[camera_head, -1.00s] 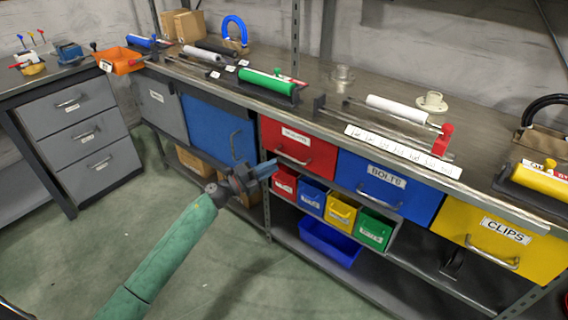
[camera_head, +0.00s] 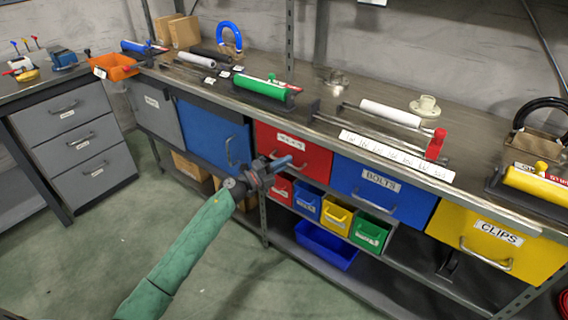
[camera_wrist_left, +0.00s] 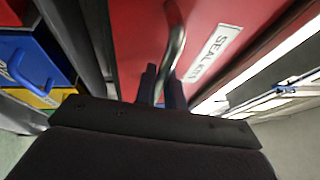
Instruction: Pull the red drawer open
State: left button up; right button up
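The red drawer (camera_head: 306,146) is in the bench front, between the blue door and the blue BOLTS drawer. It looks closed. Its metal bar handle (camera_wrist_left: 177,45) shows in the left wrist view, beside the white label on the red front. My left gripper (camera_head: 282,163) is at the drawer front and hides part of the handle in the head view. In the left wrist view its two fingers (camera_wrist_left: 162,90) stand close together, one on each side of the bar, with the handle in the narrow gap. My right gripper is not in view.
Small bins, including a yellow one (camera_head: 338,217), sit just below the drawer. A blue tub (camera_head: 326,246) stands on the lower shelf. The yellow CLIPS drawer (camera_head: 490,238) is at right. Tools lie on the bench top. The floor in front is clear.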

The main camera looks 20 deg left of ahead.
pick_arm(q)
jog(key=shift+s, duration=0.1)
grip_shut()
